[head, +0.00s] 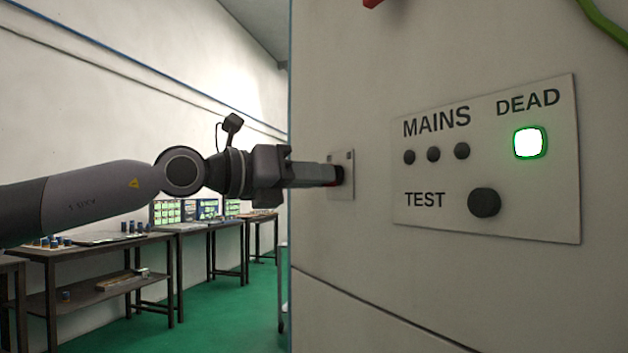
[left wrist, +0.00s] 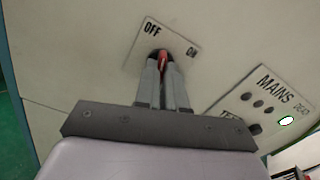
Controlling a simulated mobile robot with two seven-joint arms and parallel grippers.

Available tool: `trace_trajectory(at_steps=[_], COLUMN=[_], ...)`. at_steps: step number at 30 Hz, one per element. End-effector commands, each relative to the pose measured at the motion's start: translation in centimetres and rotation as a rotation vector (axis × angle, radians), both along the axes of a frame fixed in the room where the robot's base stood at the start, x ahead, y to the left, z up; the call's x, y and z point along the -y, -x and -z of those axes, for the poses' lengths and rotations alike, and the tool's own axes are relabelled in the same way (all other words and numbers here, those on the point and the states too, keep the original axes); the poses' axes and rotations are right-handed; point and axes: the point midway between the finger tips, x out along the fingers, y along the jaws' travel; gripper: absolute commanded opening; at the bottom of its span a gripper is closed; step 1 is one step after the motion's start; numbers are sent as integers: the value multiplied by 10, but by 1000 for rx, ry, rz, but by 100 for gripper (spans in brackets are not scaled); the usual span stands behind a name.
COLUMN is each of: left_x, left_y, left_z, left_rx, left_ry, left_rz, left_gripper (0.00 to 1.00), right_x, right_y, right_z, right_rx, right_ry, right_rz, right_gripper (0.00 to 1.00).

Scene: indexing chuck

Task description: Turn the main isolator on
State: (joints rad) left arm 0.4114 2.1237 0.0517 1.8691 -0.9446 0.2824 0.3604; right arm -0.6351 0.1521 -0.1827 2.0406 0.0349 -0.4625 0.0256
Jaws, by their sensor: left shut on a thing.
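The main isolator is a red handle (left wrist: 162,58) on a small pale plate (head: 344,160) on the cabinet front. In the left wrist view the plate (left wrist: 140,60) reads OFF at its left and ON at its right. My left gripper (head: 334,175) reaches straight in to the plate and is shut on the red handle, also seen in the left wrist view (left wrist: 164,62). The fingers hide most of the handle, so its exact angle is hard to tell. My right gripper is not in view.
Right of the isolator, a MAINS panel (head: 420,225) has three dark lamps, a TEST button (head: 484,202) and a lit DEAD lamp (head: 529,142). Benches (head: 110,243) with equipment line the wall at left. Green floor (head: 230,300) lies open between.

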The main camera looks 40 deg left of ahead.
Motion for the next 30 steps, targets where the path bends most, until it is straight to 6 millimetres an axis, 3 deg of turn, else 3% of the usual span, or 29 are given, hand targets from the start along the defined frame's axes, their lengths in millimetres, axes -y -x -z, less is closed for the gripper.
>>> trace_trajectory(at_steps=[18,30], left_x=[-1,-1], left_y=[0,-1], left_z=[1,0], left_rx=[156,222], left_ry=[-542,-773], left_rz=[1,1], left_gripper=[0,0], right_x=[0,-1], right_y=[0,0], right_z=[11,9], right_rx=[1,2], right_ry=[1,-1], right_rz=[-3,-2], right_gripper=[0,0])
